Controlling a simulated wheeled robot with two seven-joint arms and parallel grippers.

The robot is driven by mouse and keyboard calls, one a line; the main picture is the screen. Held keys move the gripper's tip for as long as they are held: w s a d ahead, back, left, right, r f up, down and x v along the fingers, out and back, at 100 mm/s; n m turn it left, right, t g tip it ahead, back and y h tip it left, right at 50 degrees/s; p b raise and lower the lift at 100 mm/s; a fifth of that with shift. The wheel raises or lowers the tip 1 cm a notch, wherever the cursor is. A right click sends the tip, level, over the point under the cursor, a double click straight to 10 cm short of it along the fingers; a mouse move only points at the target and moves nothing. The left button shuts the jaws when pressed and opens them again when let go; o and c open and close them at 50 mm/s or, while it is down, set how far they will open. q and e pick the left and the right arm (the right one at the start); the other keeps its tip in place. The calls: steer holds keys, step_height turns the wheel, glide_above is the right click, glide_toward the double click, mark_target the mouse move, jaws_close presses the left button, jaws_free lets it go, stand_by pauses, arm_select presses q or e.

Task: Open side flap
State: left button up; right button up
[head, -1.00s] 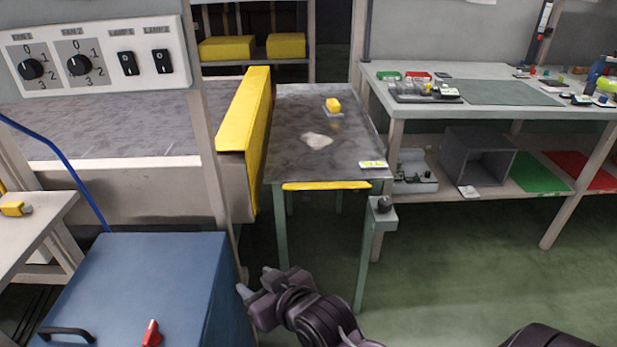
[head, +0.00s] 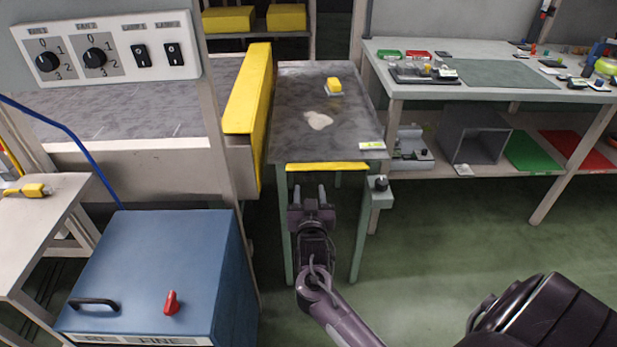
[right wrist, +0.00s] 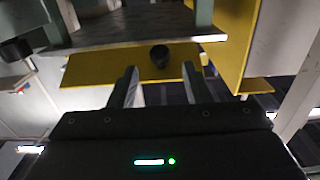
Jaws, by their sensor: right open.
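A yellow panel (head: 326,167), which I take to be the side flap, shows as a thin strip under the front edge of the grey table (head: 290,130). In the right wrist view the yellow panel (right wrist: 95,68) is broad, with a dark round knob (right wrist: 160,56) on it. My right gripper (head: 309,194) is in front of the strip, below it in the picture. Its fingers (right wrist: 158,88) are open and apart, with the knob beyond the gap between them. Nothing is between the fingers. Contact with the panel cannot be told. My left gripper is out of view.
A small box with a black knob (head: 381,184) sits by the table's right front leg. The conveyor's yellow side guard (head: 249,95) stands along the table's left. A blue cabinet (head: 150,255) stands at lower left. Green floor is open at right.

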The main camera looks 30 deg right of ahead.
mark_target(309, 177)
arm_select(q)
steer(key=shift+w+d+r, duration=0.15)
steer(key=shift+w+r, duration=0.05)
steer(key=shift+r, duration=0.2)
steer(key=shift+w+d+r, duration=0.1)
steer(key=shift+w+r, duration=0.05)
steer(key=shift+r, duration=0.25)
arm_select(e)
steer(key=x, duration=0.6)
steer(key=shift+w+d, duration=0.15)
steer(key=shift+w, duration=0.1)
jaws_close()
